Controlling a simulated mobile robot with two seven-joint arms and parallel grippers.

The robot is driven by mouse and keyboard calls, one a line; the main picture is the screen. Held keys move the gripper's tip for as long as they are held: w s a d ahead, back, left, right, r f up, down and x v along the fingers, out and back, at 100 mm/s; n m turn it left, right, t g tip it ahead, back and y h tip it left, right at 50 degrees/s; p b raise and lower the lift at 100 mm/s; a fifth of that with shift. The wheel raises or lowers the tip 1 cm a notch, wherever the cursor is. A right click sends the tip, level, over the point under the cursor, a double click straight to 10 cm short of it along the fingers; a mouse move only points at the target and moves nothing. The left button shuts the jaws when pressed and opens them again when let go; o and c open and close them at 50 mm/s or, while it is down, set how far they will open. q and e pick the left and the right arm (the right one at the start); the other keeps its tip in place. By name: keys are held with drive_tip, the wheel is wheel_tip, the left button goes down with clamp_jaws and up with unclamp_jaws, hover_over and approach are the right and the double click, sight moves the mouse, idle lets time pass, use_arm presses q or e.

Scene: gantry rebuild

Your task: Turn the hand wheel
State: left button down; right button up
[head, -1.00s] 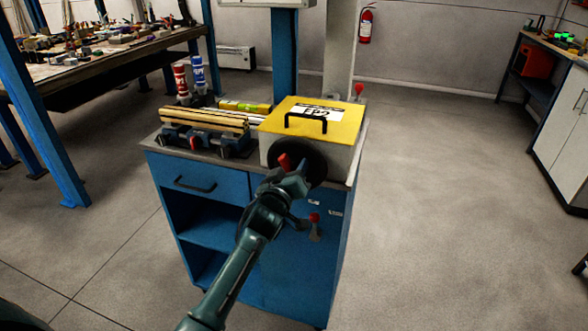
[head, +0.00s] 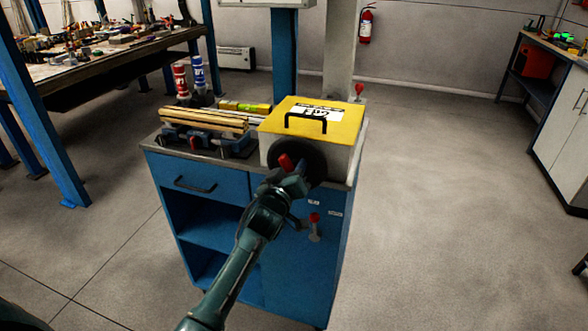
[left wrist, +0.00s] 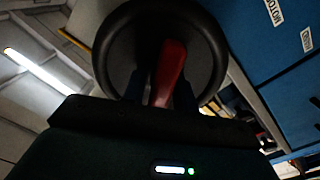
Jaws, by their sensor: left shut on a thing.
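The black hand wheel (head: 313,153) is on the front of the white box with a yellow lid (head: 346,113), on top of the blue cabinet. It shows as a dark ring in the left wrist view (left wrist: 103,52). A red handle (head: 285,162) stands out from the wheel, at its left in the head view; it also shows in the left wrist view (left wrist: 171,65). My left gripper (head: 287,175) is shut on this red handle, its fingers (left wrist: 160,92) on either side of it. The gripper and arm hide the wheel's lower left. My right gripper is not in view.
The blue cabinet (head: 283,262) has a drawer, open shelves and a red-knobbed lever (head: 314,226) below the wheel. A vise (head: 205,138), a red bottle (head: 181,81) and a blue bottle (head: 198,75) stand on its top.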

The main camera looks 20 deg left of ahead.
use_arm(q)
drive_tip(key=shift+n, duration=0.3)
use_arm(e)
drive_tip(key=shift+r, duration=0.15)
use_arm(q)
drive_tip(key=n+p, duration=0.1)
drive_tip(key=n, duration=0.2)
drive_tip(key=shift+n+p, duration=0.3)
drive_tip(key=n, duration=0.2)
drive_tip(key=shift+n+p, duration=0.4)
drive_tip(key=shift+n, duration=2.2)
drive_tip(key=shift+p, duration=0.3)
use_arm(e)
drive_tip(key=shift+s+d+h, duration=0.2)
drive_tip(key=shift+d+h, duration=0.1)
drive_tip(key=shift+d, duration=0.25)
use_arm(q)
drive_tip(key=shift+n, duration=0.3)
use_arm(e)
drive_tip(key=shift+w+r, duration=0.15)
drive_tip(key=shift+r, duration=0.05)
